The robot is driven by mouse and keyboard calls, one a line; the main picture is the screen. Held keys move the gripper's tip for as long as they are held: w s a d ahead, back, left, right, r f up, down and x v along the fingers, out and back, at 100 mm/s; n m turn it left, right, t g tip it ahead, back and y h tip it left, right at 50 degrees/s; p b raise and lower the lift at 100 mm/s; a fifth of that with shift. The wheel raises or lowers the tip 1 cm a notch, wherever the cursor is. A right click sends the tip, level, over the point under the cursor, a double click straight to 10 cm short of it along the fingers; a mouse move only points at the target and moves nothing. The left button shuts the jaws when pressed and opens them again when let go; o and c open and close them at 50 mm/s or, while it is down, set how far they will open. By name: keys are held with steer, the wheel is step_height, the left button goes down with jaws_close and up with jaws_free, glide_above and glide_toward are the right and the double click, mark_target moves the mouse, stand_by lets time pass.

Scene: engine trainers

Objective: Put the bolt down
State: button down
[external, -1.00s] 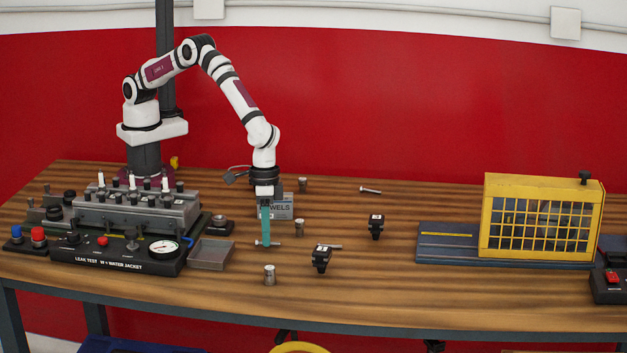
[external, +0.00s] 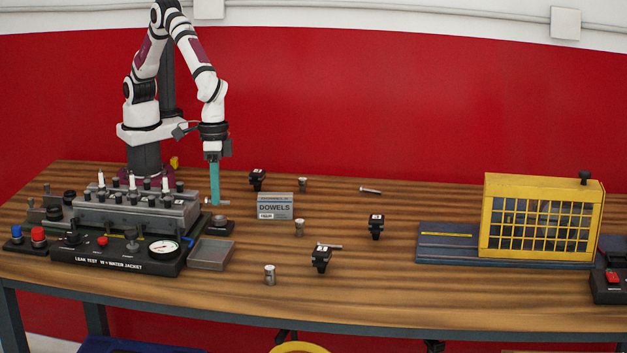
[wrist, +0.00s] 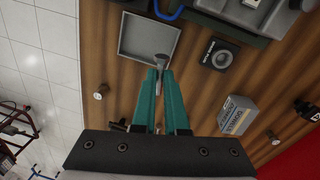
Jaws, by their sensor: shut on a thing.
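My gripper (external: 214,201) points down with its teal fingers shut on a grey bolt (external: 222,203). The bolt lies roughly level across the fingertips and appears held above the table, beside the engine block trainer (external: 140,212) and over or behind the small black block (external: 220,225). In the wrist view the bolt (wrist: 161,60) sticks out past the fingertips (wrist: 160,72), overlapping the edge of the shallow grey tray (wrist: 135,48). The tray (external: 205,264) looks empty. Two other bolts lie on the table, one at the back (external: 370,190) and one near the middle (external: 334,246).
The dowels box (external: 275,207) stands right of my gripper. Small metal cylinders (external: 270,275) and black knob-like parts (external: 376,226) stand about the table. A yellow cage (external: 540,217) is at the right. The front middle of the table is largely bare.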

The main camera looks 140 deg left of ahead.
steer(key=s+a+r+m, duration=0.2)
steer(key=s+a+r, duration=0.3)
steer(key=s+a, duration=0.45)
glide_above(280, 181)
step_height(280, 181, down, 7)
steer(key=shift+f, duration=0.1)
step_height(280, 181, down, 3)
steer(key=shift+f, duration=0.45)
steer(key=c, duration=0.9)
jaws_free()
steer(key=shift+f, duration=0.1)
steer(key=shift+c, duration=0.2)
